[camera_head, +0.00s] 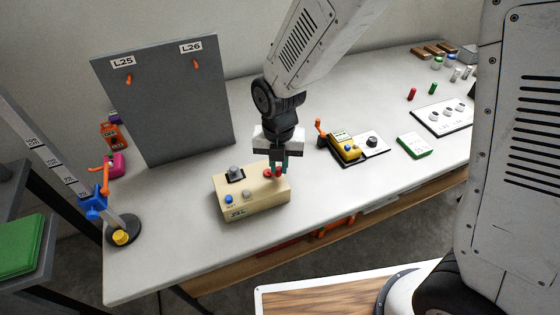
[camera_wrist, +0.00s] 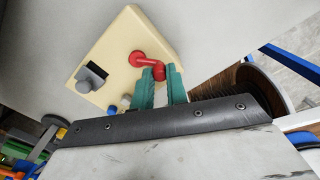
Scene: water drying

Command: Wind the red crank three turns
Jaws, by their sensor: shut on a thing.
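The red crank (camera_wrist: 145,60) is mounted on top of a cream box (camera_head: 237,205) that stands on the grey table. The box also shows in the wrist view (camera_wrist: 110,48). In the wrist view the crank's arm runs from its hub to a round red knob (camera_wrist: 159,72). My gripper (camera_head: 279,168) is above the box's right part, its teal fingertips shut on the crank's knob. In the wrist view the fingertips (camera_wrist: 161,79) are on either side of the knob. The fingers partly hide the crank in the head view.
The box also carries a grey switch (camera_head: 236,173) and a blue button (camera_head: 229,199). A grey board (camera_head: 175,100) stands behind it. A yellow device (camera_head: 345,148) is to the right, a stand with a blue clamp (camera_head: 93,205) to the left. The table in front is clear.

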